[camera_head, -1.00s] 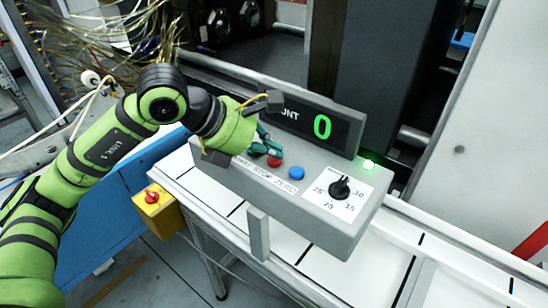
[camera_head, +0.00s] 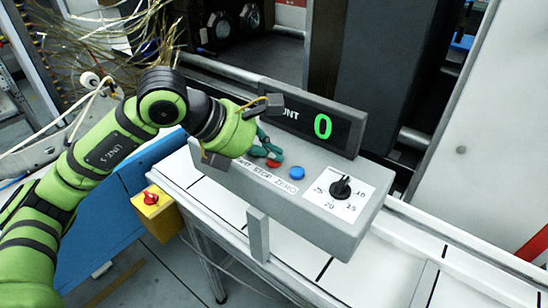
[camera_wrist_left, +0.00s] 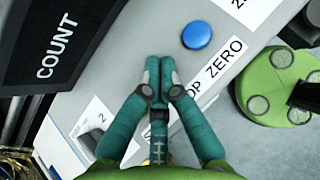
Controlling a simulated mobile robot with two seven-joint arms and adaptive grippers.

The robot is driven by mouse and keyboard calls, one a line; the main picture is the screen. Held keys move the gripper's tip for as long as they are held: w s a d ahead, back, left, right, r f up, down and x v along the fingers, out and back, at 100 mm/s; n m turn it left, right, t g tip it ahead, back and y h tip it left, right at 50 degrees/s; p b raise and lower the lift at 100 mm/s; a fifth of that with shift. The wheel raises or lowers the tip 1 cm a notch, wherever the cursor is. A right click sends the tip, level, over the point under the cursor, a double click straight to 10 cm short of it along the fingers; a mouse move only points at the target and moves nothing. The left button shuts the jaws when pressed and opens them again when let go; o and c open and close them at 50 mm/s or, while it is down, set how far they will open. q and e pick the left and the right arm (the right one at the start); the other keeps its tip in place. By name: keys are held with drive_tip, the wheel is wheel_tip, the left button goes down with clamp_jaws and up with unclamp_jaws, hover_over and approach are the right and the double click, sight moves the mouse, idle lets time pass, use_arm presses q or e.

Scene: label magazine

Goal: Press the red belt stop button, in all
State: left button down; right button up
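The red stop button (camera_head: 273,163) sits on the sloping top of the grey control box (camera_head: 325,228), partly covered by my left fingers. My left gripper (camera_head: 274,155) is over it with its teal fingertips at the button; whether they touch or press it I cannot tell. In the left wrist view the fingers (camera_wrist_left: 159,68) are together with nothing visible between them, and they hide the red button. The blue zero button (camera_head: 297,172) is just right of the red one; it also shows in the wrist view (camera_wrist_left: 197,34). My right gripper is not in view.
The count display (camera_head: 322,126) reads a green 0 behind the buttons. A black dial (camera_head: 340,187) is at the right of the box. A yellow box with a red knob (camera_head: 151,198) hangs below at left. The white belt (camera_head: 300,268) runs in front of the control box.

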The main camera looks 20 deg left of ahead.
sight(271, 164)
use_arm(q)
drive_tip(key=shift+r+p, duration=0.5)
drive_tip(key=shift+r, duration=0.35)
drive_tip(key=shift+r, duration=0.1)
drive_tip(key=shift+r+p, duration=1.65)
drive_tip(key=shift+r, duration=0.85)
drive_tip(key=shift+f, duration=0.1)
